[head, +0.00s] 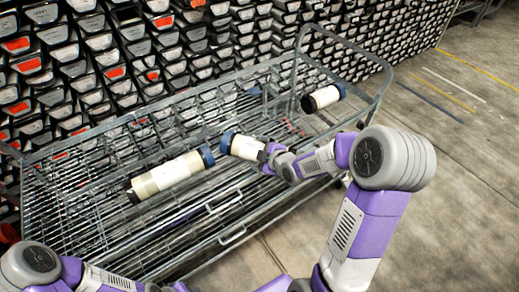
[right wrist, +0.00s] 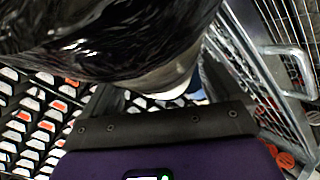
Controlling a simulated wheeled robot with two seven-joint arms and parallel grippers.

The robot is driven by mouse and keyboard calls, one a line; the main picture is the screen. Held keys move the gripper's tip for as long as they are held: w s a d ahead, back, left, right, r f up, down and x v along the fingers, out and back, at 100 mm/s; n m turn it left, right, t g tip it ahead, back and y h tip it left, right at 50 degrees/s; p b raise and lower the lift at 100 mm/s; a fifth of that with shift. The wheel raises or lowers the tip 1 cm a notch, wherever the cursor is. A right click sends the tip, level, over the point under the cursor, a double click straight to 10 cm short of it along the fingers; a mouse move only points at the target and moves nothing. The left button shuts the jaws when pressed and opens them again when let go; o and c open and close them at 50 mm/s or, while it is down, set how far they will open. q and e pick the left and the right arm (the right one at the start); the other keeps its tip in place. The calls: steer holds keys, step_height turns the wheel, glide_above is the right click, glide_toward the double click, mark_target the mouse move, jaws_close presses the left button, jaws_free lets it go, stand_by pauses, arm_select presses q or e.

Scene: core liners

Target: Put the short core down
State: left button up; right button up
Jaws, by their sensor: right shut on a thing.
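My right gripper (head: 268,155) is shut on a short core (head: 245,147), a white cylinder with a blue end cap at its left. The gripper hides its right end. The core is over the wire trolley (head: 100,228); I cannot tell whether it touches the mesh. In the right wrist view, a glossy black surface of the held core (right wrist: 110,45) fills the top, with white and blue beyond it, above the dark gripper edge (right wrist: 160,124). My left arm enters at the bottom left of the head view; its gripper is out of the picture.
A longer pale core (head: 168,176) with a blue right end lies on the trolley at left. Another short core (head: 325,97) lies at the right end, near the upright handle (head: 300,50). Racks of bins stand behind; open floor (head: 450,190) lies right.

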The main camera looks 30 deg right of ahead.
steer(key=shift+w+f+b, duration=0.15)
steer(key=shift+f+b, duration=0.4)
steer(key=shift+f, duration=1.3)
steer(key=shift+f, duration=0.1)
steer(key=o, duration=1.7)
steer(key=shift+f, duration=0.15)
